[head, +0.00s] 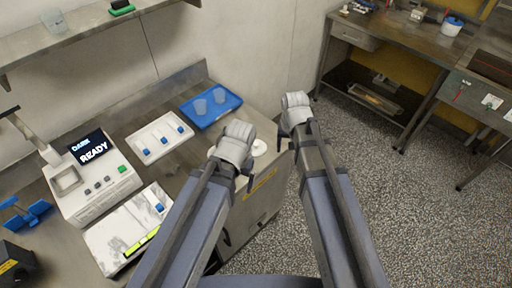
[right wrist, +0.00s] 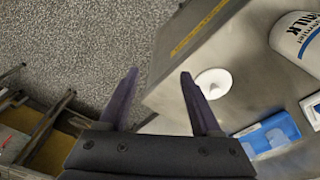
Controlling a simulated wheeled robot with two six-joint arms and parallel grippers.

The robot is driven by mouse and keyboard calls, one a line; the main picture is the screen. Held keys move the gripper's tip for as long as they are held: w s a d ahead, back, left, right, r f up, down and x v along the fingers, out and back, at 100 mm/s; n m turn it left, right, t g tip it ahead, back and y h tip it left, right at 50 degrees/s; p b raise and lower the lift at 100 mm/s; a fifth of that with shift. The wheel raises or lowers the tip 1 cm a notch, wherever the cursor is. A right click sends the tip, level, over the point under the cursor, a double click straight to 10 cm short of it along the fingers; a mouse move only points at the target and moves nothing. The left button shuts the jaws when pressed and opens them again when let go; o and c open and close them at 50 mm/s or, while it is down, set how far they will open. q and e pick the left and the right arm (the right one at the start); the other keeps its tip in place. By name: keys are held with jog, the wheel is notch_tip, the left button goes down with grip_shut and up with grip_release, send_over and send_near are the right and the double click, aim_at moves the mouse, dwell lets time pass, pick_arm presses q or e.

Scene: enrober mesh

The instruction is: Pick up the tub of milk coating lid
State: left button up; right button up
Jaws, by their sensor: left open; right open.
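The lid is a white disc with a small knob, lying flat on the steel counter near its edge in the right wrist view (right wrist: 213,83). In the head view the lid (head: 259,148) shows between my two grippers. A white tub marked MILK (right wrist: 302,38) stands beyond the lid in the right wrist view; in the head view it is mostly hidden by my left gripper. My left gripper (head: 236,158) is over the counter, left of the lid. My right gripper (head: 289,128) is just right of the lid, past the counter edge. Its open fingers (right wrist: 158,74) are empty, beside the lid.
A blue tray (head: 213,109) with clear cups and a white tray (head: 160,138) with blue pieces lie at the back of the counter. A machine reading DARK READY (head: 95,180) stands left. Speckled floor (head: 400,215) is open to the right, before another bench (head: 400,40).

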aim_at(256, 143)
jog(key=w+a, duration=0.3)
jog(key=w+a+m, duration=0.1)
jog(key=w+a, duration=0.2)
jog(key=a, duration=0.1)
jog(key=w+a+m, duration=0.1)
jog(key=w+a, duration=0.2)
jog(key=shift+a+r, duration=0.1)
jog(key=shift+a, duration=0.25)
jog(key=shift+a+m+t+h, duration=0.3)
jog(key=shift+a+m, duration=0.05)
jog(key=shift+m, duration=0.05)
jog(key=shift+w+d+f+b, duration=0.1)
jog(key=shift+w+f+b, duration=0.05)
jog(key=shift+f+b, duration=1.2)
notch_tip(256, 143, down, 4)
jog(key=b, duration=0.4)
jog(key=shift+f, duration=0.25)
jog(key=shift+f+b, duration=0.45)
jog(key=shift+b, duration=0.25)
jog(key=shift+r, duration=0.15)
jog(key=shift+c, duration=0.3)
grip_shut()
